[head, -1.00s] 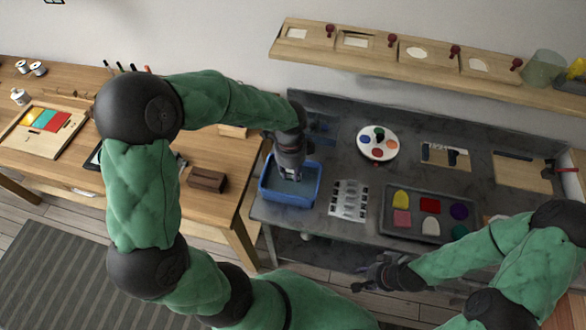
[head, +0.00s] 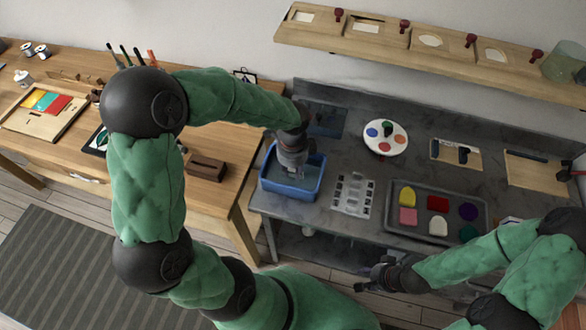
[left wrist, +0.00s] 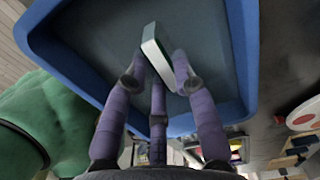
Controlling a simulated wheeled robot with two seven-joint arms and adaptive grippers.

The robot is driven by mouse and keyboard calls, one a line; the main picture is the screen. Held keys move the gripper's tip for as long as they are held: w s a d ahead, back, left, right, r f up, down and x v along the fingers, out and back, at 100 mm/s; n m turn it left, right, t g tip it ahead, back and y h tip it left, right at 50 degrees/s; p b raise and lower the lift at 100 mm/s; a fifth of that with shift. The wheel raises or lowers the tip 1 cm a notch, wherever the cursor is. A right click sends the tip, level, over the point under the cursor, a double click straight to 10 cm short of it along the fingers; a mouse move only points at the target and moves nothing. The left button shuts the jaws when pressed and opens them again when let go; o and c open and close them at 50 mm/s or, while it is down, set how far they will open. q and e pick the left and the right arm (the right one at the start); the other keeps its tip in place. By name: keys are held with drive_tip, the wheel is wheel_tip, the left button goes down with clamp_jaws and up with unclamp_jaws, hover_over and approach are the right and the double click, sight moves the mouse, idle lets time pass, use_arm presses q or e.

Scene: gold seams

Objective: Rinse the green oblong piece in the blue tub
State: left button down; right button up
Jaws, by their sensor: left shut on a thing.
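The blue tub (head: 290,190) stands on the left end of the grey bench and holds grey-looking water. My left gripper (head: 291,172) reaches down into it. In the left wrist view my left gripper (left wrist: 160,85) is shut on a slim oblong piece (left wrist: 152,48), pale with a green edge, inside the blue tub wall (left wrist: 240,50). The piece is tilted between the fingers. Whether it is under the water I cannot tell. My right gripper (head: 366,280) hangs in front of the bench, away from the tub; its fingers are too small to judge.
Right of the tub are a white slotted rack (head: 353,195), a grey tray (head: 399,227) with several coloured pieces, and a round paint palette (head: 385,150). A wooden table (head: 226,196) adjoins on the left. A shelf (head: 440,60) runs above the bench.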

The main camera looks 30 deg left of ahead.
use_arm(q)
drive_tip(key=shift+w+d, duration=0.15)
drive_tip(key=shift+d, duration=0.45)
drive_tip(key=shift+a+p, duration=0.4)
drive_tip(key=shift+a, duration=0.25)
idle(0.3)
idle(0.4)
wheel_tip(320, 180, up, 12)
drive_tip(key=p, duration=1)
drive_tip(key=shift+s+f, duration=0.2)
drive_tip(key=shift+f, duration=0.05)
